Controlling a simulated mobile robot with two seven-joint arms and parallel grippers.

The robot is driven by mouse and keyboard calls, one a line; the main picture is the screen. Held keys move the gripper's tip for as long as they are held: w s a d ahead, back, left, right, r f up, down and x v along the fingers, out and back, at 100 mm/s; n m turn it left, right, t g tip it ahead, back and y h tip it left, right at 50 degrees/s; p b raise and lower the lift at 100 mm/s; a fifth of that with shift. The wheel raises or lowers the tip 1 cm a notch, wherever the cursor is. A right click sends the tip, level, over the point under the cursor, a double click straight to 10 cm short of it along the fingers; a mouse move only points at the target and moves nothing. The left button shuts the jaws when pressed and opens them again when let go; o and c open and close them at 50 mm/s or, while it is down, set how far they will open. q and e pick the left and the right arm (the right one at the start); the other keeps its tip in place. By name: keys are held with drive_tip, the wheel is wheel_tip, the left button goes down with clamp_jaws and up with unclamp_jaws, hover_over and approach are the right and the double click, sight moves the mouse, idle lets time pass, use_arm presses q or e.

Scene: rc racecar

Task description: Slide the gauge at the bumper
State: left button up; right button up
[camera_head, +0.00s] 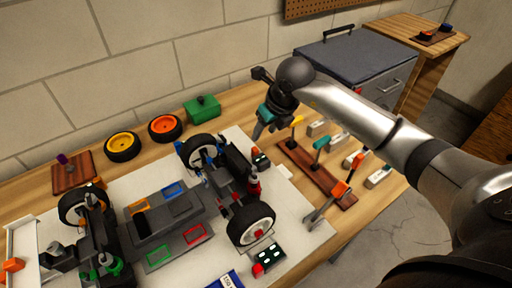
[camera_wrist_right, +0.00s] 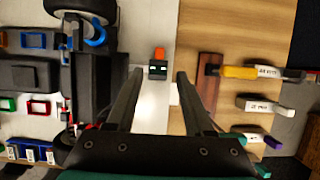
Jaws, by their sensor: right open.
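The RC car chassis (camera_head: 166,219) lies on a white mat on the bench, with black wheels on it. I cannot tell for certain which part is the gauge. A white angled piece (camera_head: 27,240) with an orange block (camera_head: 12,265) stands at the car's left end. A small black block with an orange top (camera_head: 260,158) sits by the car's right end; it also shows in the right wrist view (camera_wrist_right: 158,70). My right gripper (camera_head: 258,130) is open and empty above the bench, just beyond that block. My left gripper is out of view.
A wooden rack (camera_head: 315,172) with colour-handled tools and labelled white blocks lies right of the car. A black box with lit windows (camera_head: 268,257) is at the front. Yellow (camera_head: 123,146) and orange (camera_head: 165,127) wheels and a green box (camera_head: 203,109) stand behind.

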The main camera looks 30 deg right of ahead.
sight(255, 149)
drive_tip(key=b+x, duration=0.2)
drive_tip(key=x, duration=0.7)
drive_tip(key=shift+f, duration=0.15)
drive_tip(key=shift+w+f, duration=0.3)
drive_tip(key=shift+f, duration=0.25)
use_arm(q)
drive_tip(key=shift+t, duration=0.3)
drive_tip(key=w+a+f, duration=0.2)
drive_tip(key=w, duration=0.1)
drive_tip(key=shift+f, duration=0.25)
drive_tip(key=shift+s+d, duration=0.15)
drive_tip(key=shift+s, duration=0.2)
use_arm(e)
clamp_jaws()
